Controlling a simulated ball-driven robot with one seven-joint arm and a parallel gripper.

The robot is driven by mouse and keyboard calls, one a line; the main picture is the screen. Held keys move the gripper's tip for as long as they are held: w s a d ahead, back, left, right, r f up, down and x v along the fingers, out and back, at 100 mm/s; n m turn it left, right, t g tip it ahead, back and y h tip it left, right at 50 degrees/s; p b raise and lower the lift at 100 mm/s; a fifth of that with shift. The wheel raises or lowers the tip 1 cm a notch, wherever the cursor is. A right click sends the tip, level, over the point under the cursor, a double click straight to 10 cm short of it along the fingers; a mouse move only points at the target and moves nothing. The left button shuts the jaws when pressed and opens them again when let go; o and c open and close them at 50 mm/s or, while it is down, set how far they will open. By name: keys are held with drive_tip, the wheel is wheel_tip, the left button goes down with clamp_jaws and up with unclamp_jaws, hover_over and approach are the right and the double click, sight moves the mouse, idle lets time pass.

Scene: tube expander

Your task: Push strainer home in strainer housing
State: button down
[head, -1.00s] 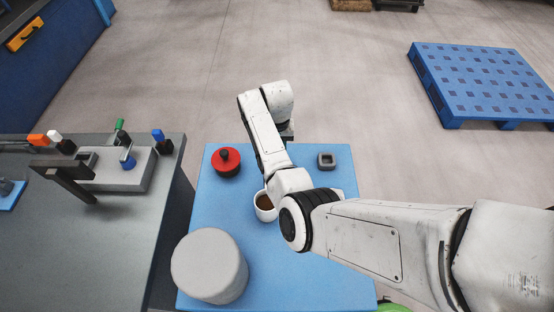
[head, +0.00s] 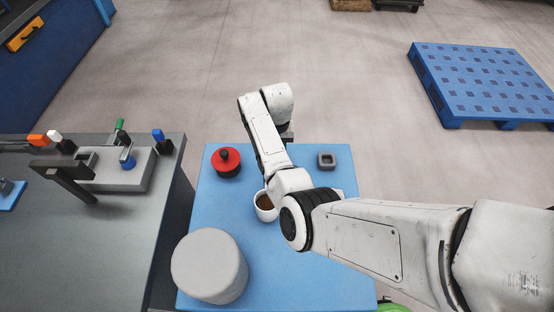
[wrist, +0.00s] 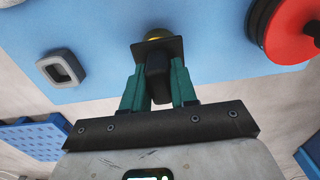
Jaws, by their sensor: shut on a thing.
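In the wrist view my gripper (wrist: 158,70) has its two green fingers shut on a black handle (wrist: 158,78). I take the handle to be the strainer's. A dark square plate (wrist: 139,52) sits at the handle's far end, and a bit of yellow (wrist: 158,34) shows beyond it. The plate hides what lies beneath, so I cannot tell whether it is seated in anything. I cannot identify the strainer housing for certain. A grey square block with a square opening (head: 326,153) stands apart, left of my gripper in the wrist view (wrist: 43,68).
On the blue table (head: 320,265) are a red round thing with a black knob (head: 234,158), a white cup with brown contents (head: 261,212) and a grey cylinder (head: 210,265). A grey bench (head: 60,250) with a fixture (head: 125,178) stands left. A blue pallet (head: 485,85) lies on the floor.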

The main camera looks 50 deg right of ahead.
drive_tip(key=c, duration=0.8)
unclamp_jaws()
drive_tip(key=shift+f, duration=0.1)
drive_tip(key=shift+o, duration=0.4)
drive_tip(key=o, duration=0.7)
